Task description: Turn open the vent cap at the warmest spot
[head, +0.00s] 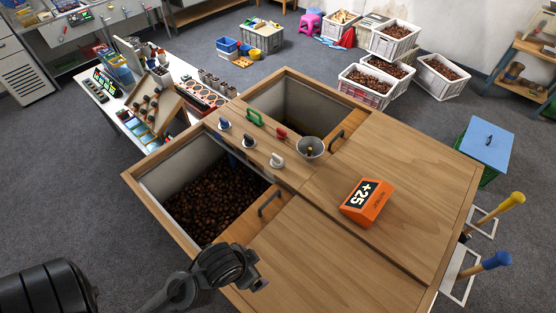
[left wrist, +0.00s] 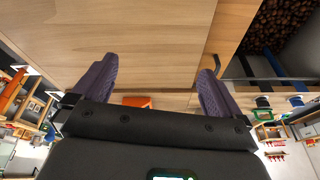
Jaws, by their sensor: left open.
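My right gripper is not in view.
The near bin holds chestnuts (head: 212,195); the far bin opening (head: 290,108) is mostly empty-looking. A grey funnel-like cup (head: 310,148) and dark lid handles (head: 335,141) stand up from the wood. The wooden lid (head: 410,180) is otherwise clear.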

